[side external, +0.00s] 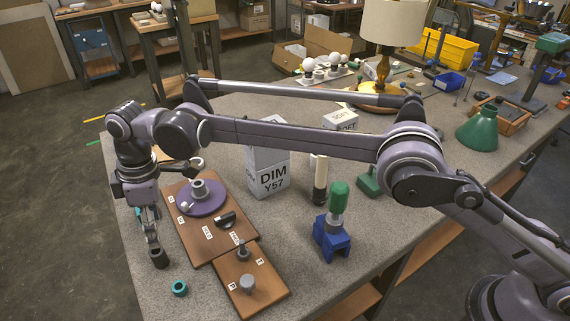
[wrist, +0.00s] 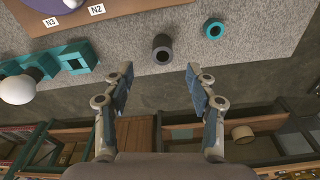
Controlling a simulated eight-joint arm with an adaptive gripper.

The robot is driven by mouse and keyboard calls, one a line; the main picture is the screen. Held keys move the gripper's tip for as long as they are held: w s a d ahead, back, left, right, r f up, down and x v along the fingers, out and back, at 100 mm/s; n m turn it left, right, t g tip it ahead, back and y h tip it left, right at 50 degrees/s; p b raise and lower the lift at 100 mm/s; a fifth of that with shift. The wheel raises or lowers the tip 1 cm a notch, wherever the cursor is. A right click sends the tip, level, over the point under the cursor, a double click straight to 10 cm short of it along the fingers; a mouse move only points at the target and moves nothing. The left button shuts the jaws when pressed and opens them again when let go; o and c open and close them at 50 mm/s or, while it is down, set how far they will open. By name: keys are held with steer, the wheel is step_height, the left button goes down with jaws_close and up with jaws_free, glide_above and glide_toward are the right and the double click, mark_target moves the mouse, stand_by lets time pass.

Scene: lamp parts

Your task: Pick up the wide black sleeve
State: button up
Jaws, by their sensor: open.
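The wide black sleeve (wrist: 163,48) is a short dark hollow cylinder on the grey tabletop near its edge. In the wrist view its open end faces the camera, and it lies in line with the gap between my fingertips, beyond them. My gripper (wrist: 158,76) is open and empty, with one finger to each side of that line. In the side view the sleeve (side external: 159,258) shows dark just below my gripper (side external: 152,236), which points down. The exact gap between fingertips and sleeve is hard to tell.
A teal ring (wrist: 213,29) lies beside the sleeve. Teal blocks (wrist: 70,58) and a white bulb (wrist: 17,86) are at the left in the wrist view. A brown board (side external: 205,230) carries a purple disc (side external: 201,199). A white DIM box (side external: 268,174) stands behind it.

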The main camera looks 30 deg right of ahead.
mark_target(157, 250)
steer(key=f, duration=0.4)
steer(key=shift+a, duration=0.25)
steer(key=shift+a+f, duration=0.2)
steer(key=shift+f, duration=0.65)
steer(key=shift+a+f, duration=0.2)
steer(key=shift+f, duration=0.65)
steer(key=shift+a+f, duration=0.2)
steer(key=shift+f, duration=0.65)
steer(key=c, duration=1.1)
